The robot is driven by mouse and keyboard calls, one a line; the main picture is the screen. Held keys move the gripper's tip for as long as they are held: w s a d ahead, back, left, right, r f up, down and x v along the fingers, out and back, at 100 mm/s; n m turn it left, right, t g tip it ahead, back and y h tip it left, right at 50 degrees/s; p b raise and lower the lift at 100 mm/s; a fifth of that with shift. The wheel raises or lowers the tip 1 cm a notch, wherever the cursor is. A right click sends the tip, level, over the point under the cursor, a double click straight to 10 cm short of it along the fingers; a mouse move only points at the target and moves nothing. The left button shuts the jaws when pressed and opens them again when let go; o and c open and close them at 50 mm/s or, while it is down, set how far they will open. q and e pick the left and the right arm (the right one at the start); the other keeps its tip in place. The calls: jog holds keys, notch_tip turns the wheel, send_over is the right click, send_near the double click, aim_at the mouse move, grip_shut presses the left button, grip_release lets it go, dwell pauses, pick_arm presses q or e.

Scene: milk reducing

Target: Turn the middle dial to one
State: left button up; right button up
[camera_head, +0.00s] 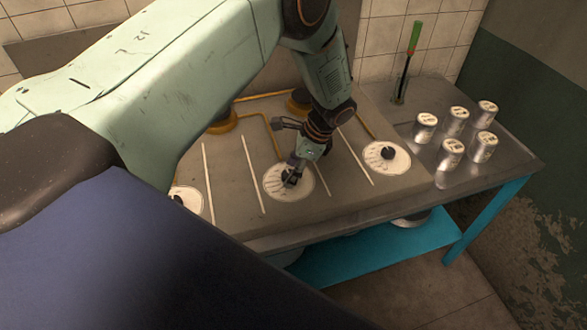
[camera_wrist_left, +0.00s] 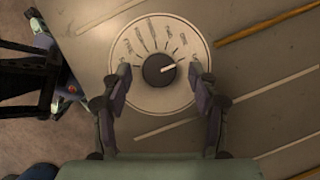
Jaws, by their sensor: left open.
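The middle dial (camera_head: 272,184) is a round white plate with a dark knob on the stovetop. In the left wrist view its black knob (camera_wrist_left: 156,71) has a pale pointer line aimed right and slightly up; the labels on the plate (camera_wrist_left: 135,92) are too small to read surely. My left gripper (camera_head: 291,178) is over this dial, pointing down. In the left wrist view its open fingers (camera_wrist_left: 160,76) stand on either side of the knob, with a visible gap on each side.
A right dial (camera_head: 400,163) and a partly hidden left dial (camera_head: 189,202) flank the middle one. Several metal cans (camera_head: 450,152) stand on the table at right. A green-handled tool (camera_head: 414,40) stands behind them. Dark parts of my body show at left in the wrist view.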

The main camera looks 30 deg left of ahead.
pick_arm(q)
jog(key=shift+s+f, duration=0.1)
jog(key=shift+s, duration=0.15)
